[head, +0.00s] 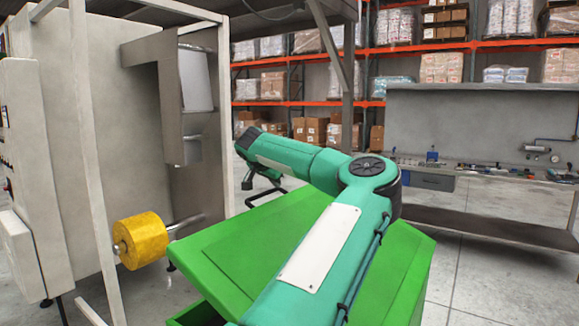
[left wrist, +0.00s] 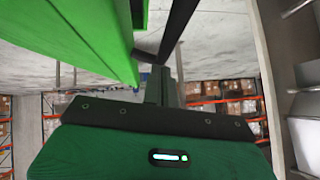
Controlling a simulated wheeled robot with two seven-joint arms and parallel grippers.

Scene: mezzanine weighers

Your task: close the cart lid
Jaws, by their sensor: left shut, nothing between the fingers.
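The cart lid (head: 235,250) is a broad bright green panel at the bottom middle of the head view. It lies tilted above the green cart body (head: 192,315), whose edge shows at lower left. My left arm crosses over the lid and hides much of it. My left gripper (head: 262,190) is beyond the lid's far left edge, partly hidden by my arm, and is shut and empty. In the left wrist view the gripper (left wrist: 165,75) points away beside a bright green cart part (left wrist: 95,35). I cannot tell whether they touch. My right gripper is not in view.
A pale machine (head: 100,130) with a yellow roller (head: 140,240) stands close on the left. A grey workbench (head: 480,215) with small tools is at the right. Shelves (head: 440,48) with boxes stand at the back. The floor (head: 475,270) right of the cart is clear.

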